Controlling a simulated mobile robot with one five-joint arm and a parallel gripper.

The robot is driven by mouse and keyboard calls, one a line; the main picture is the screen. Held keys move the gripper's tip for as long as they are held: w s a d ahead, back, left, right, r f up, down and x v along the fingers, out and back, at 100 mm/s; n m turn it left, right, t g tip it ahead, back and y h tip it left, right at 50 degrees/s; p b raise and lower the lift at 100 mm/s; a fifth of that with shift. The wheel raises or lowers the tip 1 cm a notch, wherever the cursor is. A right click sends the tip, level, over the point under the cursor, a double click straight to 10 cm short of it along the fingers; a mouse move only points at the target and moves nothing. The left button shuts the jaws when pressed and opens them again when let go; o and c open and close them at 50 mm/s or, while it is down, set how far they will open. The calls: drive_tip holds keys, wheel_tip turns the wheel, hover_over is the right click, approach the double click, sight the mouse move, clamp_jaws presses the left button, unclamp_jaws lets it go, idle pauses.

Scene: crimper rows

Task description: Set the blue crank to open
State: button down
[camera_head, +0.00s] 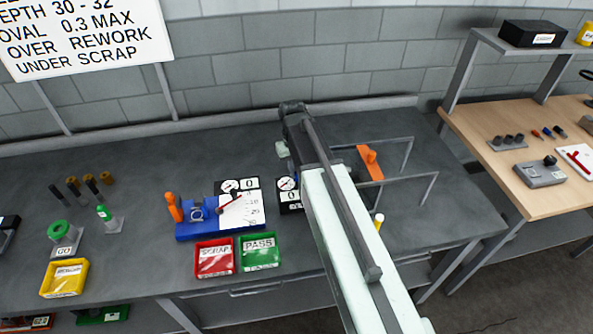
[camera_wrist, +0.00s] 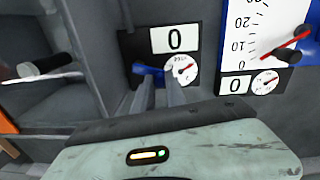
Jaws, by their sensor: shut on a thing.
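The blue crank (camera_wrist: 147,70) shows in the wrist view beside a small round dial (camera_wrist: 182,70), on a dark panel with a white "0" plate (camera_wrist: 175,40). My gripper (camera_wrist: 158,82) has its two fingers at the crank and is shut on it; the fingers cover part of it. In the head view my arm hides the crank, and the same panel (camera_head: 289,196) shows only partly, left of my arm. I cannot read any open mark near the crank.
A blue fixture (camera_head: 215,229) with an orange handle (camera_head: 173,207) stands left of my arm. A red SCRAP bin (camera_head: 214,270) and a green PASS bin (camera_head: 260,264) sit at the front. An orange lever (camera_head: 369,154) and grey rails (camera_head: 436,188) stand to the right.

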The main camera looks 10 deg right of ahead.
drive_tip(key=c, duration=1.4)
unclamp_jaws()
drive_tip(key=shift+o, duration=0.2)
drive_tip(key=shift+r, duration=0.1)
drive_tip(key=r+p, duration=0.7)
drive_tip(key=p, duration=0.1)
drive_tip(key=shift+a+r, duration=0.2)
drive_tip(key=shift+r, duration=0.2)
drive_tip(key=shift+f, duration=0.1)
